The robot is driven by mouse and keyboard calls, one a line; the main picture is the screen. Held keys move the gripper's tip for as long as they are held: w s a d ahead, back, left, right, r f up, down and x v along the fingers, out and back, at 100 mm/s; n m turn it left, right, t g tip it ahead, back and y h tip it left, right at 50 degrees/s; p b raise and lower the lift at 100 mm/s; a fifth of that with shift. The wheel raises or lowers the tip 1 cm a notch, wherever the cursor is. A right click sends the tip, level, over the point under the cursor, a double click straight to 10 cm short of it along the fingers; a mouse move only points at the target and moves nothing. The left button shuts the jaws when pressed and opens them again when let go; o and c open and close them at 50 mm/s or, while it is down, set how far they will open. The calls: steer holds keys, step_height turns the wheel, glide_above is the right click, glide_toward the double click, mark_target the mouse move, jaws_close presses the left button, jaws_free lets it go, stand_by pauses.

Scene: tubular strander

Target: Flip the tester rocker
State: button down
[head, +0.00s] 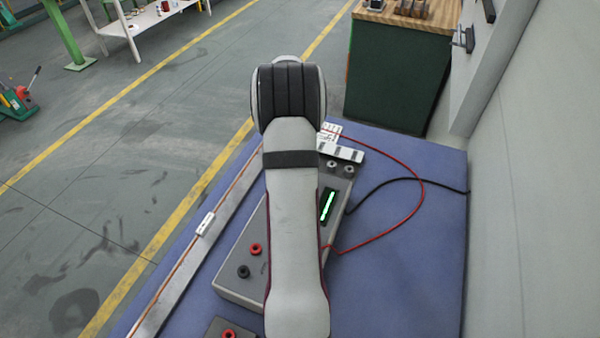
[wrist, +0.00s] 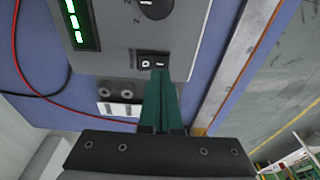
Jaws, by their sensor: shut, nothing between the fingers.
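The tester (head: 240,284) is a grey box on a blue mat, partly hidden behind my arm in the head view. In the wrist view its face (wrist: 110,55) shows a lit green display (wrist: 78,22), a dark knob (wrist: 155,6) and the black rocker (wrist: 152,60) with white marks. My gripper (wrist: 162,76) is shut and empty, its green fingers together. The fingertips overlap the lower edge of the rocker in the wrist view; I cannot tell whether they touch it. My gripper is hidden in the head view.
A metal rail with a copper-coloured strip (head: 222,205) runs along the blue mat's (head: 415,290) left side. Red (head: 385,235) and black (head: 385,183) cables loop at the right, near the wall. Red and black sockets sit on the tester's left part. A green cabinet stands behind.

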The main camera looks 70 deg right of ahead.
step_height(320, 180, up, 5)
steer(key=shift+r, duration=0.15)
stand_by(0.5)
steer(key=w+a+r+n, duration=0.2)
steer(key=w+a+r, duration=0.15)
steer(key=a, duration=0.35)
steer(key=w+a+r+n, duration=0.1)
steer(key=w+a+r, duration=0.1)
steer(key=w+a, duration=0.3)
steer(key=s+a+r+n+y, duration=0.1)
steer(key=a+r+n+y, duration=0.2)
steer(key=a, duration=1.6)
steer(key=s+a+f+n, duration=0.2)
steer(key=s+a+n, duration=0.4)
steer(key=s+a, duration=0.7)
steer(key=a, duration=0.4)
steer(key=shift+s+a+y, duration=0.2)
steer(key=shift+s+y, duration=0.1)
steer(key=shift+s, duration=0.1)
